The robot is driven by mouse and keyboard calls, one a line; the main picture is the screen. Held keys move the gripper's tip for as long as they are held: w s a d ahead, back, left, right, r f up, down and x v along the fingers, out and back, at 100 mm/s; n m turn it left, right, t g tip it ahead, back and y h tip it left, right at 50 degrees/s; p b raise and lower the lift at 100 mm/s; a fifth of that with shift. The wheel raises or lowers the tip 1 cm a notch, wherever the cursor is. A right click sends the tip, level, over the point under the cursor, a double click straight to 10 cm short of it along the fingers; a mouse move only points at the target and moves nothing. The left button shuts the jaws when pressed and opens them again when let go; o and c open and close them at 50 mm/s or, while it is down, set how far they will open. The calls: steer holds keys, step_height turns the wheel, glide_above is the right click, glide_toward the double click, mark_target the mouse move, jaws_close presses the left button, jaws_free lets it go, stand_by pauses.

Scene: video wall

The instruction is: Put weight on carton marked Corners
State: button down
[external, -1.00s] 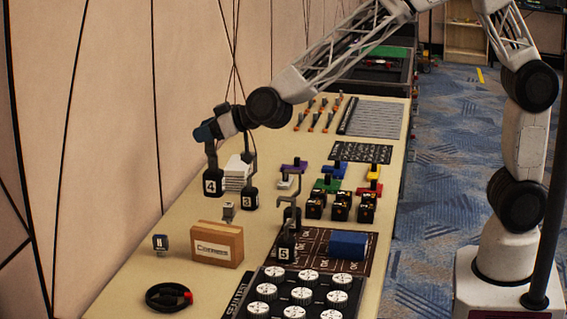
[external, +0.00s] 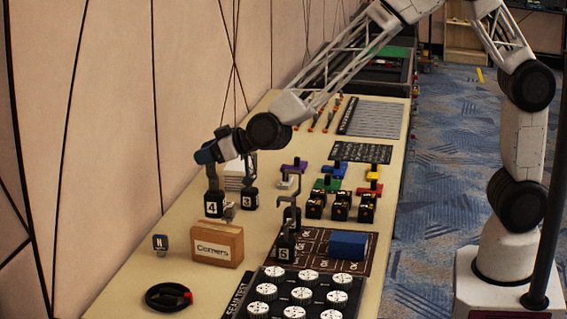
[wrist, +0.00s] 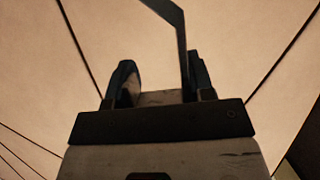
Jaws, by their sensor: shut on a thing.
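The weight marked 4 (external: 213,205) is a black block with a tall hooked handle. My gripper (external: 206,156) is shut on the top of that handle. The weight hangs roughly upright just beyond the carton's top edge in the picture; I cannot tell whether it is over the carton. The brown carton marked Corners (external: 216,245) stands on the table. In the wrist view, my gripper's fingers (wrist: 160,82) flank part of the dark bent handle (wrist: 178,28); the carton is not seen there.
Weight 3 (external: 250,199) stands beside the held weight, and weight 5 (external: 286,246) stands right of the carton. A small block marked N (external: 160,243) is left of it. The wall is close on the left.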

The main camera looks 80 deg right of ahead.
mark_target(209, 192)
steer(key=shift+f, duration=1.85)
steer(key=shift+c, duration=2.4)
jaws_free()
steer(key=shift+f, duration=0.1)
steer(key=v, duration=1.2)
steer(key=shift+s+r, duration=0.1)
steer(key=shift+r, duration=0.15)
